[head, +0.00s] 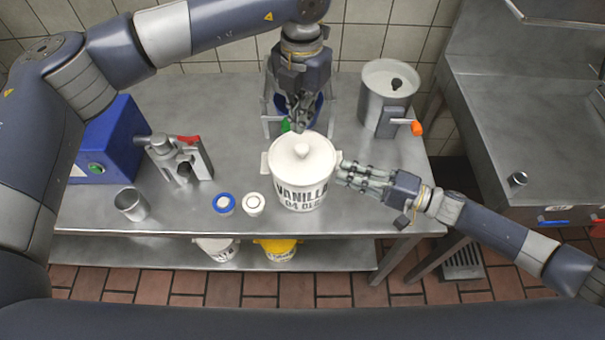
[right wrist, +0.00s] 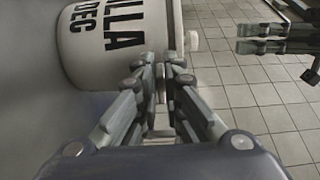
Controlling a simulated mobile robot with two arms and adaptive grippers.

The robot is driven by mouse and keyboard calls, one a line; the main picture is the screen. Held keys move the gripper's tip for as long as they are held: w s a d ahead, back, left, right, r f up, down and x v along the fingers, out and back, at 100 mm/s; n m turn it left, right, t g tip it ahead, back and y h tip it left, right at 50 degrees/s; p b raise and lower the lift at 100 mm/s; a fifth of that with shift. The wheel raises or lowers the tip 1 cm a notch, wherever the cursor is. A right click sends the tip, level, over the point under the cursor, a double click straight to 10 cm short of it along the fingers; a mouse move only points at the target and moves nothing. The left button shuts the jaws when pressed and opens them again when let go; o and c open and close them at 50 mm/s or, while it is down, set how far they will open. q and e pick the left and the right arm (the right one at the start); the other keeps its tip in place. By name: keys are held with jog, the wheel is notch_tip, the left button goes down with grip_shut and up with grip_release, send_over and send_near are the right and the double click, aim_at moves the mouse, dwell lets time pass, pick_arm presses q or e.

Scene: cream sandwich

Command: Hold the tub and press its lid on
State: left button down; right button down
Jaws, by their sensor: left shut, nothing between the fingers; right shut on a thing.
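The white tub (head: 283,183), marked VANILLA 04 DEC, stands upright near the table's front edge. Its white lid (head: 318,156) with a round knob lies on top; I cannot tell whether it is fully seated. My left gripper (head: 299,127) is shut and empty, pointing down above the knob. In the right wrist view, the left fingers (right wrist: 244,38) are apart from the knob (right wrist: 192,40). My right gripper (head: 344,173) is shut on the tub at its right side; its fingers hide the gripped part. The tub wall (right wrist: 90,60) also shows in the right wrist view.
A metal pot (head: 366,104) with an orange-tipped lever stands behind right. A grey press-like device (head: 180,160), a metal cup (head: 131,204), a blue-rimmed jar (head: 224,204) and a white jar (head: 253,204) stand left. A blue machine (head: 110,140) is farther left. The table's front right is clear.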

jog(key=c, duration=1.6)
grip_release()
jog(key=shift+c, duration=0.2)
jog(key=v, duration=1.2)
pick_arm(q)
jog(key=shift+f, duration=0.1)
pick_arm(e)
jog(key=shift+f, duration=0.15)
